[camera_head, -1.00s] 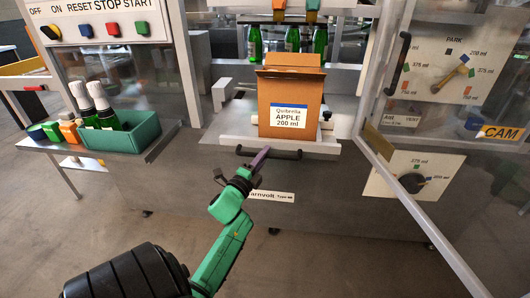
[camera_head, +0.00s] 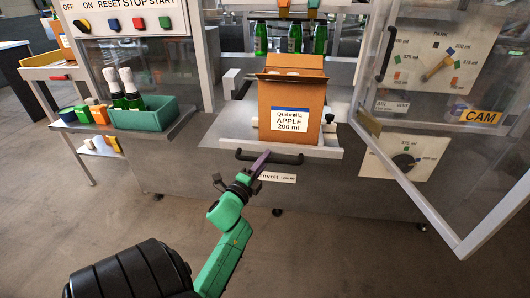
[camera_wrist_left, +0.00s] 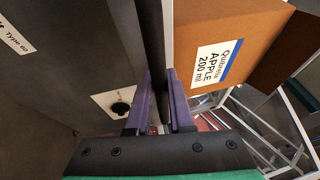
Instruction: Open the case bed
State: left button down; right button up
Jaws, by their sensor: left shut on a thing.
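The case bed (camera_head: 226,132) is a pale plate sticking out from the front of the machine, with a dark bar handle (camera_head: 288,158) along its front edge. An open brown carton (camera_head: 291,96) labelled "Quibrella APPLE 200 ml" stands upright on it; pale tops show inside. My left gripper (camera_head: 260,164) is shut on the handle, left of its middle. In the left wrist view, the dark bar (camera_wrist_left: 154,45) runs between the purple fingers of my left gripper (camera_wrist_left: 160,100), with the carton (camera_wrist_left: 235,40) close to the right. My right gripper is out of view.
A clear door (camera_head: 440,175) with a dark handle stands open at the right. A green tray (camera_head: 145,115) with white-topped bottles sits on a side shelf at the left. Green bottles (camera_head: 294,38) stand inside the machine. The floor in front is clear.

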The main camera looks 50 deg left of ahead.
pick_arm(q)
jog(key=shift+s+d, duration=0.2)
jog(key=shift+s, duration=0.1)
jog(key=c, duration=1.1)
grip_release()
jog(key=b+v, duration=0.1)
jog(key=v, duration=1.1)
